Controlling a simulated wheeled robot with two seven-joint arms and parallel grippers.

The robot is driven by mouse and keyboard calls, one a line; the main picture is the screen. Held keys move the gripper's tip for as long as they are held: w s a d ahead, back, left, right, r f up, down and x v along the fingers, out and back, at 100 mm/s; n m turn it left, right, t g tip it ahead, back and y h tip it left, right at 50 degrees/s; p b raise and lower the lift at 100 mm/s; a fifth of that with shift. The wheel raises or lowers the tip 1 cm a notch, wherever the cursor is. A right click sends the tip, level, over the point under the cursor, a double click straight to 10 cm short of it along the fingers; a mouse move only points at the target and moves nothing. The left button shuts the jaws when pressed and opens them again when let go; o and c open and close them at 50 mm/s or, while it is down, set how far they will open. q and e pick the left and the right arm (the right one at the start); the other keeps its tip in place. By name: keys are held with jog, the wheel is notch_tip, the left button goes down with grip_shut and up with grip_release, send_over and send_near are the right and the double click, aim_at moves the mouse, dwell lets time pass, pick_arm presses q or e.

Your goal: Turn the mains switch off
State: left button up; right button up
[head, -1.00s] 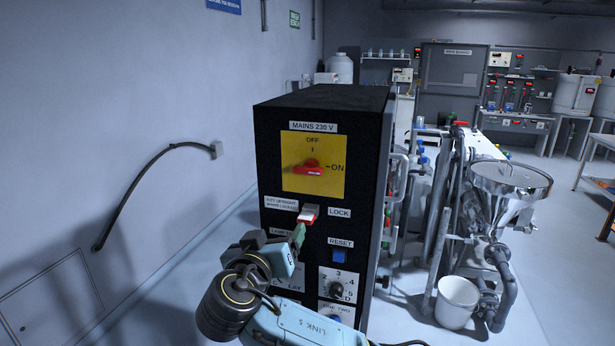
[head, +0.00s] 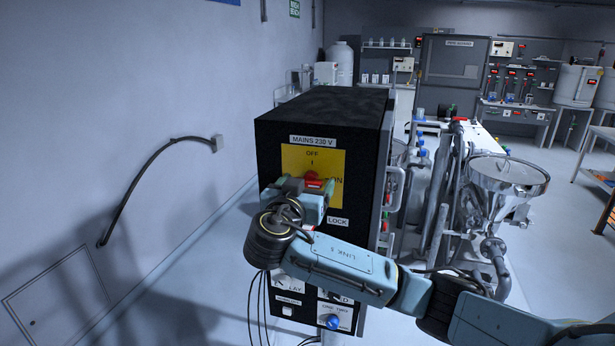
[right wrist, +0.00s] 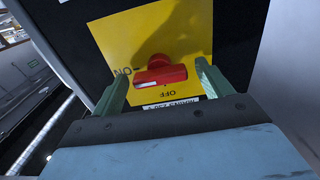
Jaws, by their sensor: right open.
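The mains switch is a red rotary handle (head: 313,178) on a yellow plate (head: 336,157), high on the front of a black cabinet. In the right wrist view, which is upside down, the red handle (right wrist: 160,72) lies crosswise with its white mark towards ON. My right gripper (head: 310,186) is open in front of the plate. In the wrist view its green fingers (right wrist: 164,86) stand one at each side of the handle, with gaps on both sides. Whether the fingertips touch the plate I cannot tell. The lock lever below is hidden by my arm. My left gripper is out of view.
The black cabinet (head: 322,108) has a side handle (head: 392,192). A blue knob (head: 333,321) sits low on its front. A steel hopper (head: 507,178) with pipework stands to the right. A cable (head: 140,190) hangs on the left wall. The floor left of the cabinet is clear.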

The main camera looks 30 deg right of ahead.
jog(key=shift+w+d, duration=0.35)
jog(key=shift+d, duration=0.05)
